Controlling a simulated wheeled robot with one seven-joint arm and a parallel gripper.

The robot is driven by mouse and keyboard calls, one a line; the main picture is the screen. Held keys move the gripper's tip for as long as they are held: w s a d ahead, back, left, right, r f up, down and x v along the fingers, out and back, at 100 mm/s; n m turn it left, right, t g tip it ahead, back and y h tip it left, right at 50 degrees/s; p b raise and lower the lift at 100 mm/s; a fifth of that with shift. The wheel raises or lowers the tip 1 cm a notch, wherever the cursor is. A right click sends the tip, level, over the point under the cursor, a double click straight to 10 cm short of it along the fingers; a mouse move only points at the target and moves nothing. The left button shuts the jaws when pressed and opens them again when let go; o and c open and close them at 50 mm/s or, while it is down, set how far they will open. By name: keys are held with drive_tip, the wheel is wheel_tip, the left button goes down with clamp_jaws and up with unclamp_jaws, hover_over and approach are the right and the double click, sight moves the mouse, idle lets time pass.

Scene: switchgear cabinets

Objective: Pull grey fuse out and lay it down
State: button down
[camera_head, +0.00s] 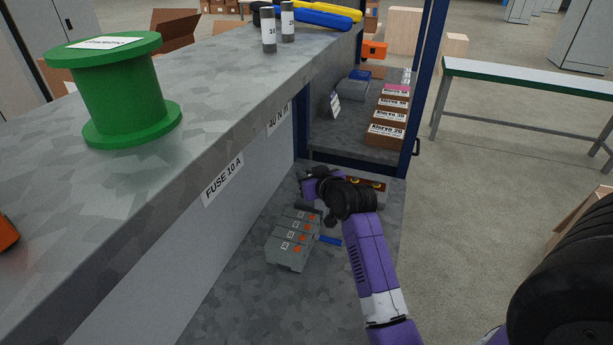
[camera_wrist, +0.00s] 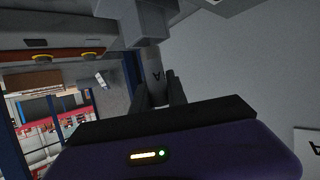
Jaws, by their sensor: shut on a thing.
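My gripper (camera_head: 309,187) is low over the lower grey bench, behind a row of grey fuse holders (camera_head: 290,248) with orange marks. In the wrist view its two dark fingers (camera_wrist: 160,90) are close together around a small grey piece (camera_wrist: 157,76) with a dark mark, apparently the grey fuse; most of it is hidden. A dark cylindrical part (camera_head: 308,207) shows between the gripper and the holders; I cannot tell whether it touches either. Two grey-and-white cylinder fuses (camera_head: 268,31) (camera_head: 288,22) stand upright on the upper shelf.
The upper shelf (camera_head: 230,75) carries a green spool (camera_head: 124,90) and a label reading FUSE 10 A (camera_head: 223,181). A blue piece (camera_head: 330,240) lies beside the holders. A box with yellow-orange knobs (camera_head: 368,184) is behind my wrist. The front lower bench (camera_head: 240,310) is clear.

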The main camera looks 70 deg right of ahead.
wheel_tip(320, 180, up, 4)
drive_tip(key=p, duration=0.3)
drive_tip(key=shift+r+p, duration=0.15)
drive_tip(key=shift+p, duration=0.15)
idle(0.4)
